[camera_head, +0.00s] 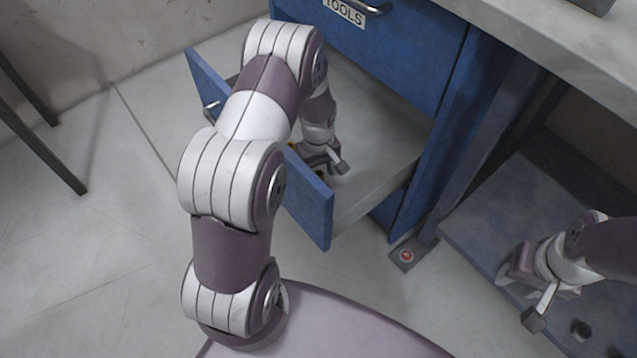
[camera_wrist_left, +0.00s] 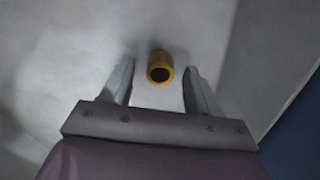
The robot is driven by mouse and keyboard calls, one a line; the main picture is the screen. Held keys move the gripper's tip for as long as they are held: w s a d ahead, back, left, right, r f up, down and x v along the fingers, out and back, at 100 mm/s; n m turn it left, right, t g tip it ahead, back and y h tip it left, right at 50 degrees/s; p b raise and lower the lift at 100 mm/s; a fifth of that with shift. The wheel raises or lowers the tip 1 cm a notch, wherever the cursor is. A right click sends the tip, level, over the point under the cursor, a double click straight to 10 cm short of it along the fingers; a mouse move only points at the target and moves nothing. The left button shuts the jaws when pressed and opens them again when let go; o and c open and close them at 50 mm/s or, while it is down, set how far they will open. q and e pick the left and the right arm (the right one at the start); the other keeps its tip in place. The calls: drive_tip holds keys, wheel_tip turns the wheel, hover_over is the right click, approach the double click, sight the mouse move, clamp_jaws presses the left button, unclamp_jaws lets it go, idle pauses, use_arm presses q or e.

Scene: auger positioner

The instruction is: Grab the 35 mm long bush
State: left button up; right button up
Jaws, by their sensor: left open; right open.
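A short brass-coloured hollow bush (camera_wrist_left: 160,67) shows in the left wrist view, on the pale drawer floor, with its dark bore facing the camera. My left gripper (camera_wrist_left: 159,82) is open, with one finger on each side of the bush and a visible gap to both. The bush lies around the level of the fingertips; I cannot read its length. In the head view my left gripper (camera_head: 336,165) reaches down inside the open drawer, and the arm hides part of it. My right gripper (camera_head: 534,316) is open and empty at the lower right.
The blue drawer front (camera_head: 308,200) stands pulled out, and its walls enclose my left gripper. The cabinet (camera_head: 400,55) labelled TOOLS rises behind it. A grey worktop (camera_head: 560,50) overhangs at the upper right. A blue plate (camera_head: 480,235) with holes lies below my right arm.

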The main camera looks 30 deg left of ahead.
use_arm(q)
clamp_jaws()
drive_tip(key=shift+r, duration=0.15)
